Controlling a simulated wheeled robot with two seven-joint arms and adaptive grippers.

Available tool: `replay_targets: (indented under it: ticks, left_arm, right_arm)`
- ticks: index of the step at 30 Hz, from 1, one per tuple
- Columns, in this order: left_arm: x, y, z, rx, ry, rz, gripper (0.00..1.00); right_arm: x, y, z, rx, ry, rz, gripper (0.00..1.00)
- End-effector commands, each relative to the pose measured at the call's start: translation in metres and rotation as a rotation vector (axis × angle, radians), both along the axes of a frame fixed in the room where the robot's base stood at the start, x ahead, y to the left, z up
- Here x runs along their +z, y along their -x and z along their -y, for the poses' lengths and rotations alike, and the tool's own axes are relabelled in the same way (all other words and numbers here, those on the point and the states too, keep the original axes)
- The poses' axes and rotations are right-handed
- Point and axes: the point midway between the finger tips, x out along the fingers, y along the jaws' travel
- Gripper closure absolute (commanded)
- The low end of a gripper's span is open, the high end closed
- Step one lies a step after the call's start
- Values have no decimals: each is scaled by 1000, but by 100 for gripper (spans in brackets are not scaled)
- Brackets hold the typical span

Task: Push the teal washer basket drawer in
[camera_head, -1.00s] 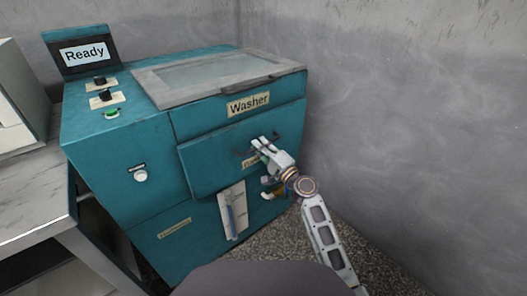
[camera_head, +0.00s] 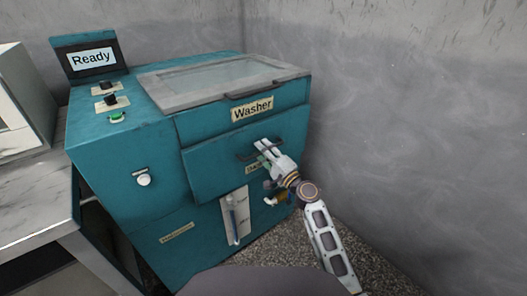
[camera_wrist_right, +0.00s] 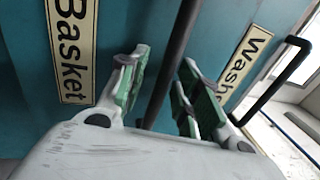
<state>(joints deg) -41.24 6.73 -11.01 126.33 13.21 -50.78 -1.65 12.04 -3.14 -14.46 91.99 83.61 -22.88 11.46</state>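The teal basket drawer (camera_head: 215,170) is in the front of the teal washer, below the "Washer" label. Its front stands slightly proud of the body at the lower left. Its dark bar handle (camera_head: 245,156) is partly hidden by my right gripper (camera_head: 262,149). In the right wrist view, the handle (camera_wrist_right: 177,50) passes between the two spread green-padded fingers of my right gripper (camera_wrist_right: 160,95), with gaps on both sides. The "Basket" label (camera_wrist_right: 69,45) is left of the fingers. My left gripper is not in view.
A grey wall (camera_head: 420,130) stands close on the right. A grey table (camera_head: 30,200) is on the left.

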Motion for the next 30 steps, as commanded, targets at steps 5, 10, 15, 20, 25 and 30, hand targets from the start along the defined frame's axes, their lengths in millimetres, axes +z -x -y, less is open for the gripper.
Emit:
replay_targets:
  ticks: [5,10,15,20,25,30]
  left_arm:
    - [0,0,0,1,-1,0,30]
    - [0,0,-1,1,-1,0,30]
    - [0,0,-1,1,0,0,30]
    - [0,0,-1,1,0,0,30]
    - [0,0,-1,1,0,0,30]
    - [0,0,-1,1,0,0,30]
  right_arm:
    - [-1,3,2,0,1,-1,66]
    - [-4,11,9,0,1,-1,66]
    - [-7,23,18,1,2,-1,66]
    - [-10,36,28,0,1,-1,66]
    - [-13,49,39,-1,0,-2,66]
    - [-16,63,49,0,1,-1,66]
